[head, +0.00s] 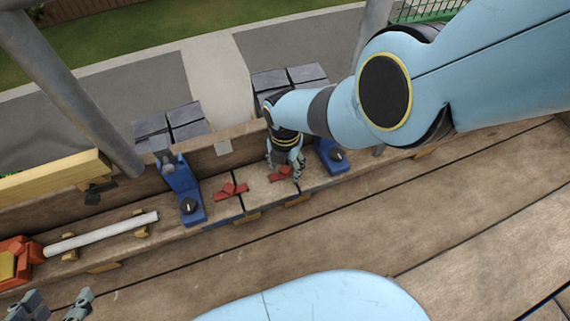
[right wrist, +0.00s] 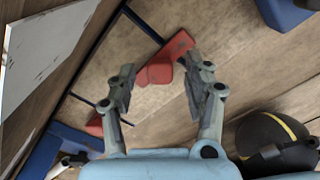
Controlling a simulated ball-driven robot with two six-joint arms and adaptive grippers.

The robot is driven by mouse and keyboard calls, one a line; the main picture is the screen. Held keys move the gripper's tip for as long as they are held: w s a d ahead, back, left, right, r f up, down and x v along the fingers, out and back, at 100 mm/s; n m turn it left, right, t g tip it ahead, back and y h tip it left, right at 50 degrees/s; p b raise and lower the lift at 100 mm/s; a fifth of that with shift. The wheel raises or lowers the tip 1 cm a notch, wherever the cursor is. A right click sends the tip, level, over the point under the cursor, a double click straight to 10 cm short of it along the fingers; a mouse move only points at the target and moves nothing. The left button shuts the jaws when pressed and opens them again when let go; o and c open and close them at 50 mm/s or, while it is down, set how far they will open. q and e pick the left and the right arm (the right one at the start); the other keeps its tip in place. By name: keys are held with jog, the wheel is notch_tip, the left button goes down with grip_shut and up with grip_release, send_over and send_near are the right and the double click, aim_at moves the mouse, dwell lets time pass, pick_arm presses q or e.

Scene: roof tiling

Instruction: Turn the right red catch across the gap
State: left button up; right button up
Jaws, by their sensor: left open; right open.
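The right red catch (head: 280,173) lies on the wooden ledge between the two blue clamps. In the right wrist view its raised red knob (right wrist: 160,70) sits between my open fingers, with its bar slanting to the upper right. My right gripper (head: 284,174) is pointed down over this catch; in the wrist view the fingertips (right wrist: 157,86) stand apart on either side of the knob, and I cannot tell whether they touch it. The left red catch (head: 231,190) lies to the left by a dark gap (head: 238,203). My left gripper (head: 62,307) is open and empty at the bottom left.
A blue clamp (head: 183,190) with a black knob stands left of the catches, another blue clamp (head: 331,157) close to the right. A white rod (head: 100,233) rests on supports at left, beside an orange-red tool (head: 20,262). The planks in front are clear.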

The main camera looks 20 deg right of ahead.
aim_at(285, 169)
jog(key=shift+r, duration=0.1)
jog(key=shift+r, duration=3.65)
